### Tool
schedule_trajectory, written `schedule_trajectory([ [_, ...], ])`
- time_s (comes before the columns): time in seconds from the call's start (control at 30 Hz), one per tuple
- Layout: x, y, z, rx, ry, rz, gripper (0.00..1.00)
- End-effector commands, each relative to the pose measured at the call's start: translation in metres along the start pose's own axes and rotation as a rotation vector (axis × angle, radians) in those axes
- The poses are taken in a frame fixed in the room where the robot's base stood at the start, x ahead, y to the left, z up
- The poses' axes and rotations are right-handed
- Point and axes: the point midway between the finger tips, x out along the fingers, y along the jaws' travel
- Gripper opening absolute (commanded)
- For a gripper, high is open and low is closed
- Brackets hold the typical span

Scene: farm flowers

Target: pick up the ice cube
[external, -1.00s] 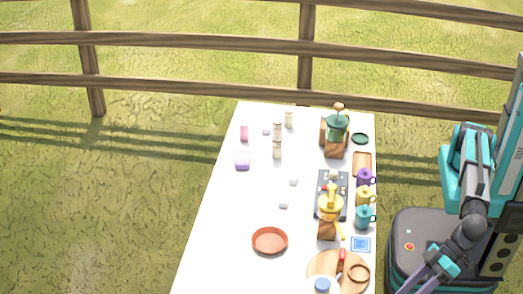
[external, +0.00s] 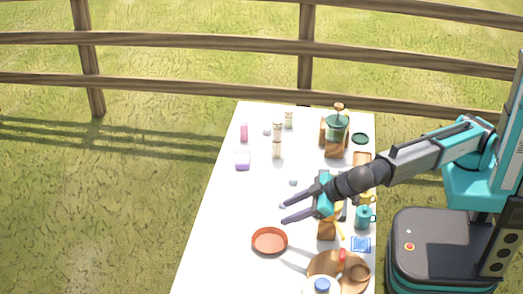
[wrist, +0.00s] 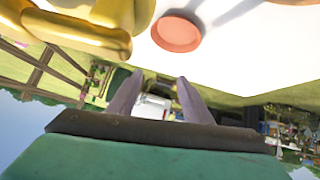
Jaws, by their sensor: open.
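A small pale grey cube (external: 293,182), which looks like an ice cube, sits on the white table (external: 222,215) just above my gripper in the external view. A similar cube (external: 267,132) lies further back, near the shakers. My gripper (external: 284,213) is open over the middle of the table, its fingers pointing left. Its upper fingertip overlaps the spot of a third pale cube, which I cannot make out clearly now. In the wrist view the spread fingers (wrist: 158,92) have no clear cube between them.
An orange dish (external: 269,241) lies in front of my gripper and also shows in the wrist view (wrist: 176,31). A teal mug (external: 364,217) and a round wooden board (external: 322,265) stand right and front. A purple-and-white container (external: 242,161) stands left. The left table middle is clear.

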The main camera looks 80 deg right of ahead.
Motion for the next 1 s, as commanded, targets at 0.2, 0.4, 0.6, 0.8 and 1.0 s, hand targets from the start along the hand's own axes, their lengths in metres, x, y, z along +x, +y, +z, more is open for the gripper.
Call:
schedule_trajectory([
  [0.2, 0.043, 0.086, -0.025, -0.038, -0.078, 0.104, 0.45],
  [0.4, 0.066, 0.158, -0.030, -0.030, -0.214, 0.149, 0.45],
  [0.6, 0.070, 0.212, -0.021, 0.021, -0.392, 0.132, 0.45],
  [0.8, 0.060, 0.248, -0.010, 0.087, -0.563, 0.080, 0.45],
  [1.0, 0.041, 0.274, -0.002, 0.151, -0.723, 0.009, 0.45],
])
